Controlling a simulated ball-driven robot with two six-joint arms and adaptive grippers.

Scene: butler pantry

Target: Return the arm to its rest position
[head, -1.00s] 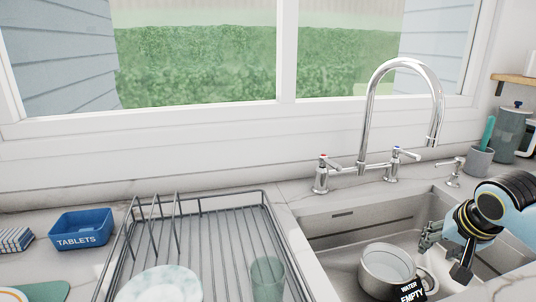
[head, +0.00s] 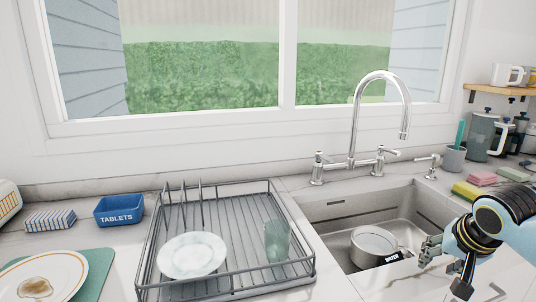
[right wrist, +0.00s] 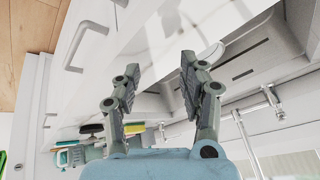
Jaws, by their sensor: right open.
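My right gripper (head: 444,270) is at the lower right of the head view, over the front right part of the sink (head: 340,206), to the right of the pot. In the right wrist view its two fingers (right wrist: 158,66) stand apart with nothing between them. A metal pot (head: 373,244) sits in the sink, with a dark label reading WATER on its side. The gripper is apart from the pot. My left gripper does not show.
A chrome faucet (head: 356,130) rises behind the sink. A dish rack (head: 168,262) left of it holds a plate (head: 192,255) and a green glass (head: 277,240). A blue TABLETS bin (head: 119,211) stands farther left. Sponges (head: 467,191) lie on the right counter.

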